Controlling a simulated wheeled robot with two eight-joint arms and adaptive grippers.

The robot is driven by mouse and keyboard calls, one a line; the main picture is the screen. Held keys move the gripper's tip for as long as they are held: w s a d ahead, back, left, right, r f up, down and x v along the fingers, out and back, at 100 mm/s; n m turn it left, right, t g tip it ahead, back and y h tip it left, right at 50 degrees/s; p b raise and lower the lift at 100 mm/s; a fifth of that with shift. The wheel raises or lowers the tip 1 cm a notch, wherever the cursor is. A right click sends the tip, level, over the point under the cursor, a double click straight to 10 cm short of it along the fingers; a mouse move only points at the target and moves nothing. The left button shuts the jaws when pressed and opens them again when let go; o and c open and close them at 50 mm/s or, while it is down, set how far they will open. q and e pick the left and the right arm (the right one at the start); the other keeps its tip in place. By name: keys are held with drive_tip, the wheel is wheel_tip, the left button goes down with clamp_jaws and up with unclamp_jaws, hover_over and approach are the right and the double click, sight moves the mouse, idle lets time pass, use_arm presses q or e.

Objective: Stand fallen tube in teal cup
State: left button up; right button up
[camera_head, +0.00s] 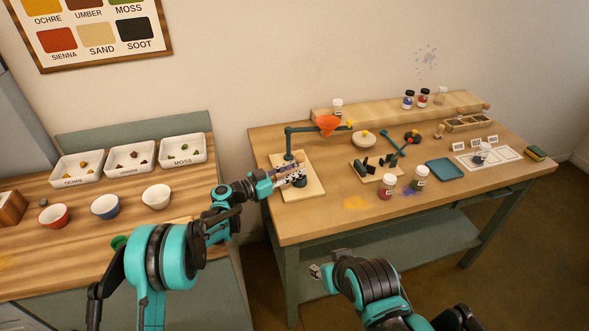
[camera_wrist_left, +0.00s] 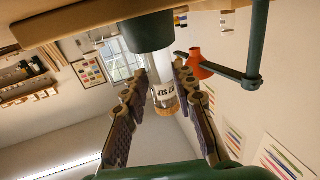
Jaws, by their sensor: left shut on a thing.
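A clear tube with a white printed label and a cork (camera_wrist_left: 163,95) lies between the fingers of my left gripper (camera_wrist_left: 160,85) in the left wrist view. My left gripper is shut on it. The dark teal cup (camera_wrist_left: 147,32) covers the tube's far end in that upturned view; I cannot tell how deep the end sits. In the head view my left gripper (camera_head: 283,181) is at the wooden stand board (camera_head: 304,191), beside the cup, and hides most of the tube. My right gripper (camera_head: 317,272) is low in front of the table, its jaws unclear.
A teal stand arm (camera_head: 299,130) with an orange funnel (camera_head: 328,124) rises close behind my left gripper. A white bowl (camera_head: 364,139), a dark rack (camera_head: 376,168), two jars (camera_head: 387,187) and a blue tray (camera_head: 444,169) stand farther right.

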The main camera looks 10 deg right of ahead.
use_arm(q)
drive_tip(key=shift+f, duration=0.35)
drive_tip(key=o, duration=1.1)
drive_tip(key=shift+o, duration=0.2)
drive_tip(key=shift+r, duration=0.1)
wheel_tip(320, 180, up, 10)
